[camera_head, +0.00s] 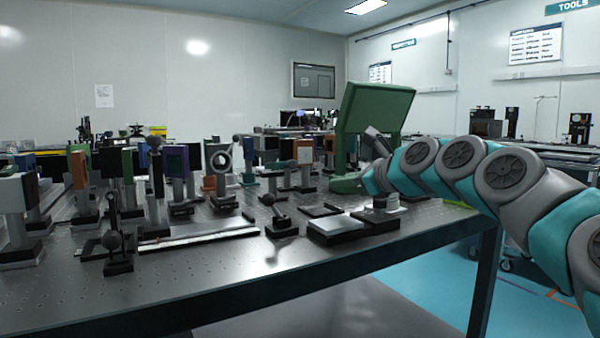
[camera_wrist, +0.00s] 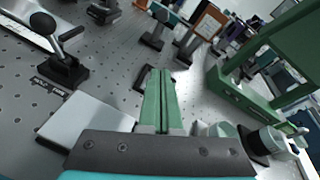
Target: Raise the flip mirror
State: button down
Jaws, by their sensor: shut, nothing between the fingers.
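My gripper (camera_wrist: 162,72) shows in the wrist view as two green fingers side by side, shut and empty, above the table. In the head view the fingers are hard to make out at the end of my arm. A lever with a dark ball knob (camera_wrist: 62,68) stands on a black base at the upper left of the wrist view, apart from my fingers, with a small label in front. It seems to be the lever mount (camera_head: 280,226) in the head view. A similar ball lever (camera_head: 117,262) stands nearer the front left. I cannot tell which part is the flip mirror.
A large green panel on a stand (camera_head: 374,106) rises behind my arm; its green frame (camera_wrist: 228,96) is close on the right in the wrist view. A flat grey-topped block (camera_head: 336,224) lies before the lever. Several optic mounts crowd the left of the table (camera_head: 300,262).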

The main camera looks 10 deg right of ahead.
aim_at(283, 165)
jog(key=x, duration=0.9)
jog(key=shift+w+a+f+p, duration=0.1)
jog(key=shift+a+f+p, duration=0.05)
jog(key=shift+p, duration=0.15)
jog(key=shift+w+a+r, duration=0.65)
jog(key=shift+a+r, duration=0.2)
jog(key=shift+r, duration=0.15)
jog(key=shift+w+a+r, duration=0.15)
jog(key=shift+a+r, duration=0.15)
jog(key=shift+r, duration=0.25)
jog(key=shift+p, duration=0.3)
jog(key=shift+r+g+p, duration=0.4)
jog(key=shift+r+p, duration=0.1)
jog(key=shift+p, duration=0.1)
